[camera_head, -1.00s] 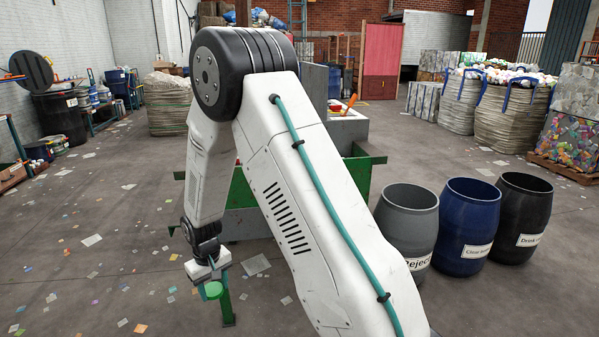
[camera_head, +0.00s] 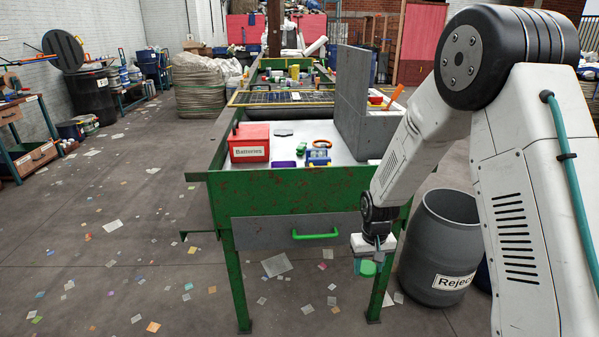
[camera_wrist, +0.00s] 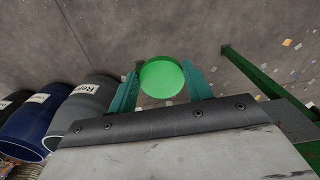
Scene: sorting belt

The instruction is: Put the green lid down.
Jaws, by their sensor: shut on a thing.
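The green lid (camera_wrist: 162,77) is a bright round disc held between the two teal fingers of my gripper (camera_wrist: 160,88) in the wrist view. In the head view my gripper (camera_head: 367,266) points down at the front right of the green table, below its top and near the table's right leg. The green lid (camera_head: 368,268) shows there between the fingers, partly hidden by them.
The green sorting table (camera_head: 280,187) carries a red Batteries box (camera_head: 249,141), a grey upright panel (camera_head: 352,105) and several small items. A grey Reject barrel (camera_head: 440,240) stands close to the right of my gripper. Open floor with scattered scraps lies at the left.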

